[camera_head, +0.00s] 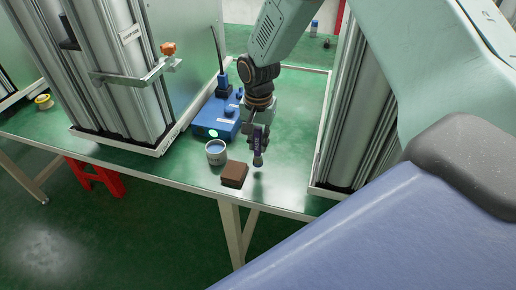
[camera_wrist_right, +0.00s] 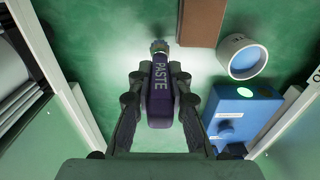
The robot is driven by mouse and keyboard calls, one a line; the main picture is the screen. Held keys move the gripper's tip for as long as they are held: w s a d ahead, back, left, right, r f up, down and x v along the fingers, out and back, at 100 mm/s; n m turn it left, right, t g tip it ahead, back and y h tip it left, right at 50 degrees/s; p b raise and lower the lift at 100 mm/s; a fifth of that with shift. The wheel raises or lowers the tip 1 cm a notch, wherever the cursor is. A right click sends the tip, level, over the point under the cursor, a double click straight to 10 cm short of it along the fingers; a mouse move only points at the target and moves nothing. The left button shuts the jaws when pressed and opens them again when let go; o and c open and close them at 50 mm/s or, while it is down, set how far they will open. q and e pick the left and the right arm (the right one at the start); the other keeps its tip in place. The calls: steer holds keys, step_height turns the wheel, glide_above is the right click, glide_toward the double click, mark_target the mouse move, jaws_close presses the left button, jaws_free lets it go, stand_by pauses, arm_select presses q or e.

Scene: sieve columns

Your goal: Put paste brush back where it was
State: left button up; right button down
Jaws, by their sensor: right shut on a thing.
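My right gripper (camera_head: 257,141) is shut on the paste brush (camera_head: 258,157), above the green table between the two metal columns. In the right wrist view the fingers (camera_wrist_right: 159,103) press on both sides of the brush's dark purple handle (camera_wrist_right: 160,86), which reads PASTE. Its bristle end (camera_wrist_right: 158,46) points away from the wrist. In the head view the brush hangs upright, tip down, just right of a brown block (camera_head: 234,174). I cannot tell whether its tip touches the table. My left gripper is not in view.
A white cup (camera_head: 216,152) with blue contents stands left of the block, and a blue device (camera_head: 216,116) with a green light is behind it. Metal columns (camera_head: 112,70) flank the spot. The table's front edge is close. A yellow spool (camera_head: 44,101) sits far left.

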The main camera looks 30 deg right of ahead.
mark_target(256, 154)
step_height(256, 154, down, 3)
steer(key=shift+w+r, duration=0.1)
steer(key=shift+r, duration=0.05)
steer(key=shift+w+a, duration=0.15)
steer(key=shift+w, duration=0.05)
steer(key=shift+s, duration=0.3)
steer(key=c, duration=1.7)
jaws_free()
steer(key=o, duration=0.4)
steer(key=shift+w+f, duration=0.2)
steer(key=shift+w, duration=0.05)
steer(key=shift+o, duration=0.2)
steer(key=shift+s+r, duration=0.1)
steer(key=shift+s, duration=0.1)
step_height(256, 154, up, 11)
steer(key=shift+p, duration=0.55)
steer(key=shift+w+r, duration=0.1)
steer(key=shift+r, duration=0.55)
